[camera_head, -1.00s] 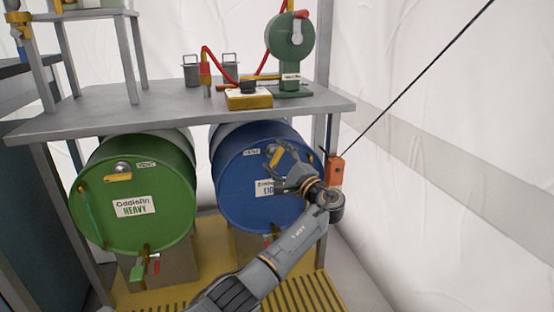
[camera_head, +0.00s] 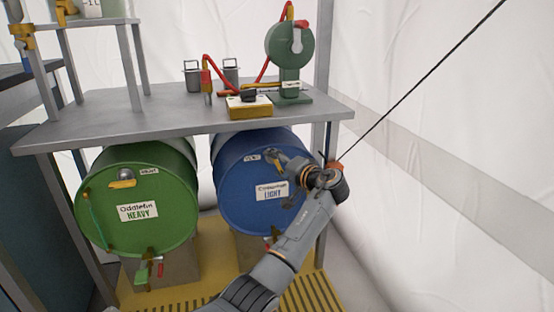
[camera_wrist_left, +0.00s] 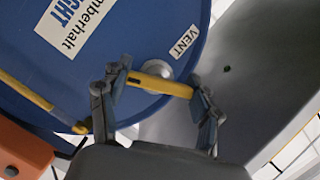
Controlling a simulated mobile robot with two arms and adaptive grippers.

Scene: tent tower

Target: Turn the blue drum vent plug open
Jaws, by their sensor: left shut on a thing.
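The blue drum (camera_head: 235,190), labelled LIGHT, lies on its side under the bench with its round face toward me. Its vent plug (camera_wrist_left: 161,85) has a yellow bar handle across a pale round boss, beside a VENT label (camera_wrist_left: 184,43). My left gripper (camera_wrist_left: 160,82) is shut on this handle, with one finger at each end of the bar. In the head view my left gripper (camera_head: 277,164) is at the upper part of the drum face and hides most of the plug. My right gripper is not in view.
The bench top (camera_head: 150,110) is close above both drums and holds a yellow box (camera_head: 249,106) and a green device (camera_head: 290,50).

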